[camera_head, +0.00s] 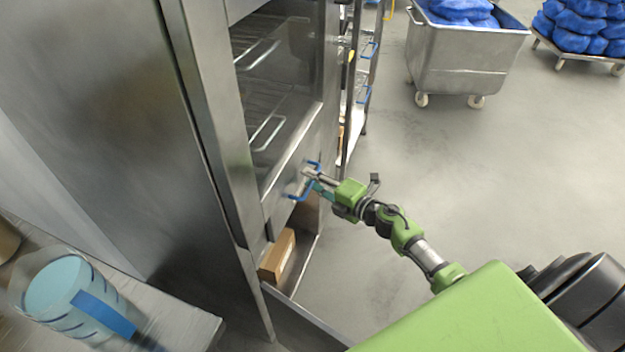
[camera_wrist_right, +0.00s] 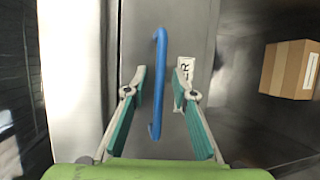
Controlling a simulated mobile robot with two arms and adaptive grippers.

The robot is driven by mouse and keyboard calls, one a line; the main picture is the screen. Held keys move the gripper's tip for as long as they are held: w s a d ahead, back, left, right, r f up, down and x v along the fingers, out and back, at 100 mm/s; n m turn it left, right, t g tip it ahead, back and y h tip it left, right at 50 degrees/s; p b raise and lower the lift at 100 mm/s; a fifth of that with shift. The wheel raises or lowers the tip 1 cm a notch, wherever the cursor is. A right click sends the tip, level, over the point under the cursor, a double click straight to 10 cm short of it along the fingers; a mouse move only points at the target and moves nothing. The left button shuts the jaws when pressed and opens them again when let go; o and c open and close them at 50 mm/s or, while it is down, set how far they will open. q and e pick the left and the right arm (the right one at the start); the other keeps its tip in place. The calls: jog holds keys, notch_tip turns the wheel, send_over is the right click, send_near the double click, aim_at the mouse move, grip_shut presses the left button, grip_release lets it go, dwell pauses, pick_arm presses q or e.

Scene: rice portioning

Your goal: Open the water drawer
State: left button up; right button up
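The water drawer front (camera_wrist_right: 138,25) is a grey metal panel with a blue bar handle (camera_wrist_right: 158,85) and a white label, partly hidden by a finger, in the right wrist view. In the head view the blue handle (camera_head: 298,192) is on the low front of the metal cabinet, and the drawer looks shut. My right gripper (camera_wrist_right: 160,90) is open, with its two teal-lined fingers on either side of the handle. I cannot tell whether either finger touches it. It also shows at the handle in the head view (camera_head: 312,180). My left gripper is not in view.
A cardboard box (camera_head: 278,255) lies in the open space below the drawer. A metal cart (camera_head: 465,55) with blue bags stands at the back right. A clear container of liquid (camera_head: 62,290) stands at lower left.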

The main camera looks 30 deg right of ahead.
grip_shut()
jog(key=s+d+b, duration=0.2)
jog(key=s+d, duration=1.4)
jog(key=s, duration=0.2)
jog(key=shift+s+d, duration=0.15)
grip_release()
